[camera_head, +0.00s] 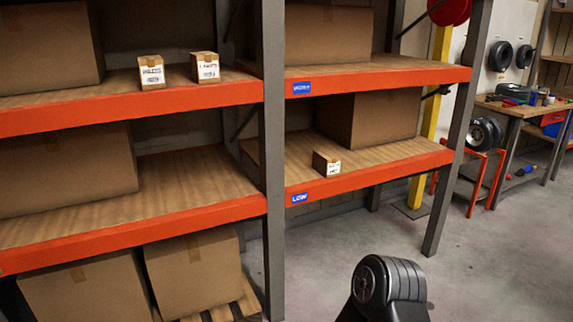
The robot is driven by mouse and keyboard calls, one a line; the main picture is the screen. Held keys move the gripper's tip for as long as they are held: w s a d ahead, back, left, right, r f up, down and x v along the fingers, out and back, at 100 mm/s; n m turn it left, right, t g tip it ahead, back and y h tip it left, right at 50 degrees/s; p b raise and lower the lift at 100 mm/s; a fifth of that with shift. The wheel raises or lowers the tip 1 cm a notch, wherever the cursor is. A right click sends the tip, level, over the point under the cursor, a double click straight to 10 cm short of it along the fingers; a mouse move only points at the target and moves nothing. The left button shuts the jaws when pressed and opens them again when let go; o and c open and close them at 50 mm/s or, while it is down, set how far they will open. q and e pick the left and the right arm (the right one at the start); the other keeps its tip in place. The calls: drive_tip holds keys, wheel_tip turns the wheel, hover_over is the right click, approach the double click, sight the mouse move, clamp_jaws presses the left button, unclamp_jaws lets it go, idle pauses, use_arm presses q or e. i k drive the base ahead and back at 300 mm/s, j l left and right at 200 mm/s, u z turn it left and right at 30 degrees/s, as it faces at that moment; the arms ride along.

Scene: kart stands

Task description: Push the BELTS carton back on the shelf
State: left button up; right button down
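Three small labelled cartons stand on the rack. One small carton (326,163) is on the right bay's lower shelf (375,161), near its front edge and slightly turned. Two others, a left one (151,72) and a right one (205,67), stand side by side on the left bay's upper shelf (110,103), close to the front edge. Their labels are too blurred to read surely, so I cannot tell which is BELTS. Neither of my grippers is in view. A dark rounded link, apparently of my own arm, shows at bottom centre.
Large cartons stand on the shelves, including one (385,117) behind the small carton on the right lower shelf. A grey upright (272,160) divides the bays. Bare shelf shows left of that large carton. Concrete floor (500,265) is clear at right, before a workbench (515,108).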

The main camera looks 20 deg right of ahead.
sight(327, 163)
drive_tip(key=i+l+u, duration=0.25)
drive_tip(key=i+l, duration=0.2)
drive_tip(key=i+l+u, duration=0.25)
drive_tip(key=i+l, duration=0.25)
drive_tip(key=l+u, duration=0.1)
drive_tip(key=l, duration=0.5)
drive_tip(key=k+l+u, duration=0.15)
drive_tip(key=l, duration=0.4)
drive_tip(key=k+l+u, duration=0.1)
drive_tip(key=l, duration=0.5)
